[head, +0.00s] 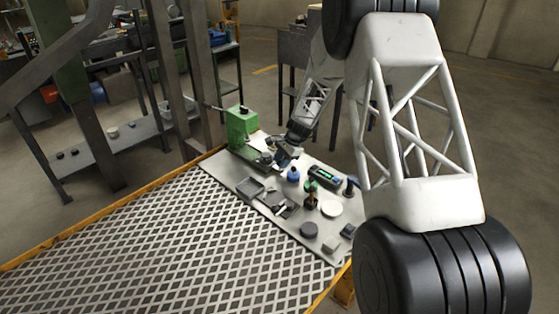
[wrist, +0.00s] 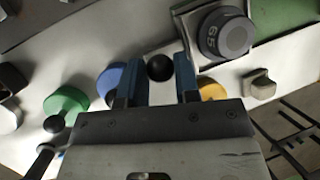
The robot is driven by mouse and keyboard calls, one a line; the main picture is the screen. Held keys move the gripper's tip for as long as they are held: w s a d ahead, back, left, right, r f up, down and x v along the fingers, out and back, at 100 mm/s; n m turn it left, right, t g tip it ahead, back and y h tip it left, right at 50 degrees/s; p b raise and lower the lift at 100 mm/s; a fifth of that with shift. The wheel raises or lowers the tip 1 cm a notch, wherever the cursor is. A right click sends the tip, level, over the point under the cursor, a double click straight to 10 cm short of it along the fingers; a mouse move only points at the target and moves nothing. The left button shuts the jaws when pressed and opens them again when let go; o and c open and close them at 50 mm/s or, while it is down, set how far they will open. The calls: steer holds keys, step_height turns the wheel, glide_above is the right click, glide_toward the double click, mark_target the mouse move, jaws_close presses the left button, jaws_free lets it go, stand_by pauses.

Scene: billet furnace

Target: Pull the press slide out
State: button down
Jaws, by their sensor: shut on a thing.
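The green press (head: 240,126) stands at the far left corner of the light table top in the head view. A corner of green also shows at the upper right of the wrist view (wrist: 285,15). The press slide (wrist: 186,24) appears as a pale metal plate with a dark round block marked 65 (wrist: 223,34) on it. A black ball knob (wrist: 160,68) is beside the plate's near edge. My gripper (wrist: 160,76) has its blue fingers on either side of this knob, shut on it. In the head view my gripper (head: 284,154) is low beside the press, and the knob is hard to make out.
A grey tray (head: 250,188) lies near the left edge. In the wrist view, a yellow piece (wrist: 212,89) is close to the right finger.

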steer(key=shift+s+d, duration=0.15)
steer(key=shift+d, duration=0.05)
steer(key=c, duration=0.9)
jaws_free()
steer(key=shift+o, duration=0.2)
steer(key=v, duration=0.7)
steer(key=shift+r, duration=0.35)
steer(key=shift+d, duration=0.1)
